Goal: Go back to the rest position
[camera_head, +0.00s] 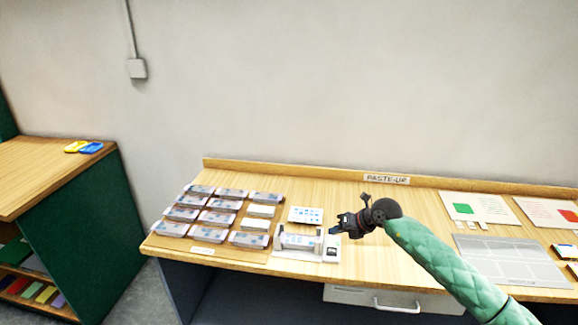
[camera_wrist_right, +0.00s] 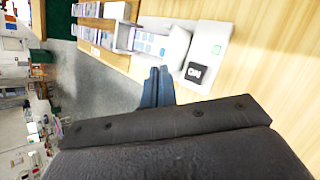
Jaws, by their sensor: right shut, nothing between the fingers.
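My right gripper (camera_head: 341,226) shows in the head view above the front middle of the table, beside a small white device on the tabletop. My green-sleeved right arm reaches in from the lower right. In the right wrist view the two blue-grey fingers (camera_wrist_right: 157,86) are together with nothing between them. The white device (camera_head: 331,248) has a dark square on it and also shows in the right wrist view (camera_wrist_right: 206,55). My left gripper is not in view.
The table (camera_head: 420,225) bears a "PASTE-UP" label (camera_head: 386,179). Stacks of cards (camera_head: 210,217) stand at its left. A grey grid sheet (camera_head: 510,262) and white cards with green and red squares (camera_head: 480,208) lie at the right. Another table (camera_head: 50,170) stands far left. A drawer (camera_head: 390,298) is below.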

